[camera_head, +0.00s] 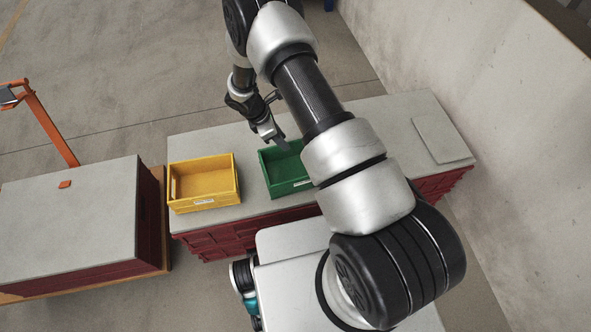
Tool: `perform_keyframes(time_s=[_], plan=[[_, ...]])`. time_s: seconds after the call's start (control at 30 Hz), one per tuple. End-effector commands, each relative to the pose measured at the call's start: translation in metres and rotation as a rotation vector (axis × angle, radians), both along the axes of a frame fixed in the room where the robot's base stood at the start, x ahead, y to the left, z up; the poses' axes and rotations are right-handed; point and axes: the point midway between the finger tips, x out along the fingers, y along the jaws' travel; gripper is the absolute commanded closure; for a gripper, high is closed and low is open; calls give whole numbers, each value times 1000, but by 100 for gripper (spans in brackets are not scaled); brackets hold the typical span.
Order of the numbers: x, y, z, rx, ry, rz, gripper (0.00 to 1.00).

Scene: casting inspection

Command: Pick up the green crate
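The green crate (277,178) stands upright on the grey-topped workbench (370,115). Its open top faces up, and my arm hides its right part. My gripper (281,143) hangs at the crate's far edge, pointing down toward it. One finger shows near the rim. I cannot tell whether it touches the crate, and the gap between the fingers is not clear.
A yellow crate (204,184) stands left of the green one on the same bench, with a gap between them. A flat grey plate (441,138) lies at the bench's right end. A second bench (75,215) and an orange post (50,125) are at left. A concrete wall (490,75) rises at right.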

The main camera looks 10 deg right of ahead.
Motion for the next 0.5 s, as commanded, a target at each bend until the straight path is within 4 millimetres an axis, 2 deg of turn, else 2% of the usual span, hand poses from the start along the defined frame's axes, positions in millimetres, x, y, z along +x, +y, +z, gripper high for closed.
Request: perform_keyframes(time_s=[0.33,0.5], plan=[[8,-26,-39,0,2,-1,72],[8,-28,-42,0,0,1,72]])
